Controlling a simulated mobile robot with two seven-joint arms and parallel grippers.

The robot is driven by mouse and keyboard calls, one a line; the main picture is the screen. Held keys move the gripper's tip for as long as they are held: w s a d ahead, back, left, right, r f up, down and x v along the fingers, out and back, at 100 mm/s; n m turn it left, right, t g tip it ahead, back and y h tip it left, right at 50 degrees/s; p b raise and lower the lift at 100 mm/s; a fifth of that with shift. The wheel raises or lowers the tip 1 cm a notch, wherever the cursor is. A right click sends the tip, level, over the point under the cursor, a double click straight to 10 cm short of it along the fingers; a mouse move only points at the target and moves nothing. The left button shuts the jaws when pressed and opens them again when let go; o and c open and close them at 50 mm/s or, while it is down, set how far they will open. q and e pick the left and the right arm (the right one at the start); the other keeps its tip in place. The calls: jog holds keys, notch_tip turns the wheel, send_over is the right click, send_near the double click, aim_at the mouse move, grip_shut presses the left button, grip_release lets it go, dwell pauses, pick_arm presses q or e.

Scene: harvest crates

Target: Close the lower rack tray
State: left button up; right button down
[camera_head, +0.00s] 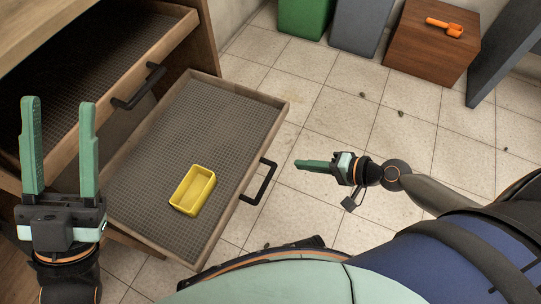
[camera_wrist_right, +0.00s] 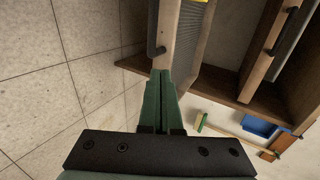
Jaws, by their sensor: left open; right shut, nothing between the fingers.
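The lower rack tray (camera_head: 228,118) is pulled well out of the wooden rack, with a mesh floor, wooden rim and black handle (camera_head: 259,182) on its front. A yellow bin (camera_head: 192,192) sits in it. My right gripper (camera_head: 297,164) is shut and empty, just in front of the handle, pointing toward it with a small gap in the head view. In the right wrist view its fingers (camera_wrist_right: 161,73) appear close to the tray's front board (camera_wrist_right: 168,38); contact cannot be told. My left gripper (camera_head: 58,103) is open and empty, upright left of the lower tray.
The upper tray (camera_head: 85,75) is also partly out, with its own black handle (camera_head: 139,87). A green bin (camera_head: 307,15), grey bin (camera_head: 360,22) and brown box (camera_head: 432,42) with an orange scoop (camera_head: 446,27) stand behind. Tiled floor lies open in front.

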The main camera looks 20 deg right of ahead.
aim_at(260, 156)
jog(key=b+x, duration=0.1)
jog(key=x, duration=0.6)
jog(key=shift+r, duration=0.15)
jog(key=shift+w+a+r, duration=0.1)
jog(key=shift+w+a, duration=1.05)
jog(key=shift+a, duration=0.05)
pick_arm(q)
jog(key=shift+d+f, duration=0.1)
jog(key=shift+f, duration=0.35)
pick_arm(e)
jog(key=shift+w, duration=0.1)
